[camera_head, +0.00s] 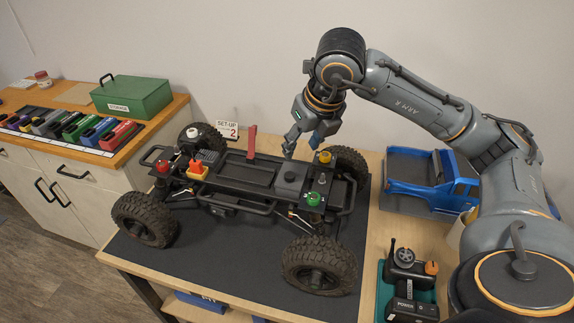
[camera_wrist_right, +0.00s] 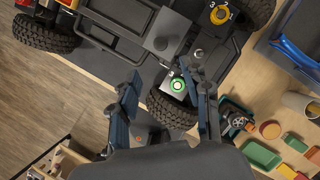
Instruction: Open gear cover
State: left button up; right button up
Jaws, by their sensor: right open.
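The crawler chassis (camera_head: 235,178) stands on the dark mat without a body shell. A dark grey box-like lid with a small round top (camera_head: 291,178), which looks like the gear cover, sits closed on its right half. In the right wrist view this lid (camera_wrist_right: 167,33) lies beyond the fingertips. My right gripper (camera_head: 304,140) is open and empty, above and behind the lid, apart from it. My left gripper is not in view.
A yellow cap (camera_head: 325,157) and a green cap (camera_head: 313,198) stand near the lid. A red upright lever (camera_head: 252,142) rises mid-chassis. A blue truck body (camera_head: 436,187) in a tray and a remote control (camera_head: 409,268) are at right. A green box (camera_head: 132,96) stands on the left cabinet.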

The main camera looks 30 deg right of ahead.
send_near(290, 175)
jog(key=f, duration=0.1)
jog(key=p+x, duration=0.1)
jog(key=x, duration=0.2)
jog(key=p+x, duration=0.1)
jog(key=x, duration=0.2)
jog(key=shift+w+d+f, duration=0.1)
jog(key=shift+w+f, duration=0.1)
jog(key=shift+w, duration=0.15)
jog(key=shift+w+f, duration=0.1)
jog(key=shift+f, duration=0.15)
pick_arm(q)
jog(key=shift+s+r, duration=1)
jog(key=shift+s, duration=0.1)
pick_arm(e)
grip_shut()
